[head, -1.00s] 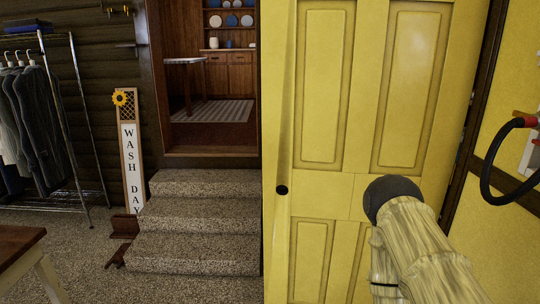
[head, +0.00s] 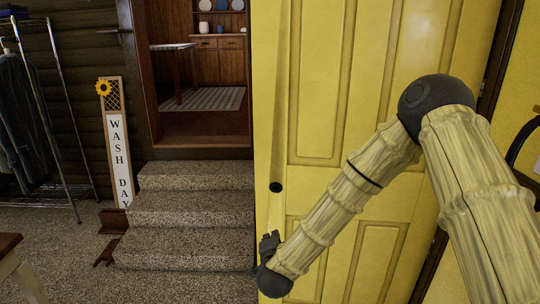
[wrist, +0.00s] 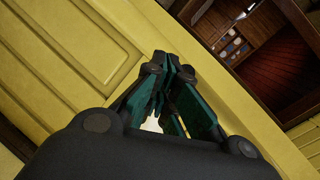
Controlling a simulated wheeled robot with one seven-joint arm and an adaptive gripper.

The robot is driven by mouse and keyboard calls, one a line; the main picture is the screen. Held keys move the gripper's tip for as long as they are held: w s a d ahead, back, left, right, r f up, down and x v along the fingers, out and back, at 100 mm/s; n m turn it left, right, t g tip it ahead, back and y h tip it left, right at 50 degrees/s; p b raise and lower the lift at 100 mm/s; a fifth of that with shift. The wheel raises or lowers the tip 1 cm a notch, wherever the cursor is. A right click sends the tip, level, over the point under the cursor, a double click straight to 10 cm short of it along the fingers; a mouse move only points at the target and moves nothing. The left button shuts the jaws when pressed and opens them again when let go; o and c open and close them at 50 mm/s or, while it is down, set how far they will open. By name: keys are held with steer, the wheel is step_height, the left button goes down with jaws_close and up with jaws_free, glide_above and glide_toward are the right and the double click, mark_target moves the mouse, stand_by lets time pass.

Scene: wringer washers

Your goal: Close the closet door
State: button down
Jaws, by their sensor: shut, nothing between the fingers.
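The closet door (head: 405,60) is a yellow panelled door standing open on the right in the head view. Its free edge is to the left, beside the steps, with a dark round knob or hole (head: 276,187) near that edge. My gripper (head: 268,242) is low at the door's free edge, just below the dark round spot. In the wrist view my gripper (wrist: 172,72) has its fingers together with nothing between them, and the yellow door face (wrist: 60,60) fills the left side. Whether the fingers touch the door I cannot tell.
Carpeted steps (head: 190,210) lead up to a doorway left of the door. A "Wash Day" sign (head: 116,150) and a clothes rack (head: 68,120) stand further left. A wooden table corner (head: 12,245) shows at the lower left.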

steer(key=w+a+r+m+t+h, duration=0.1)
steer(key=w+r+m+t+h, duration=0.15)
steer(key=r, duration=0.75)
steer(key=w+a+r+m+t+h, duration=0.1)
steer(key=w+r+m, duration=0.3)
steer(key=r, duration=0.5)
steer(key=p, duration=0.4)
glide_toward(271, 151)
steer(key=shift+y, duration=0.25)
steer(key=w, duration=0.3)
steer(key=w+d, duration=0.1)
steer(key=w, duration=0.1)
steer(key=shift+w+r, duration=0.2)
steer(key=shift+w, duration=0.15)
steer(key=shift+w+d+f, duration=0.1)
steer(key=shift+w+d, duration=0.05)
steer(key=shift+w, duration=0.5)
steer(key=shift+w, duration=0.1)
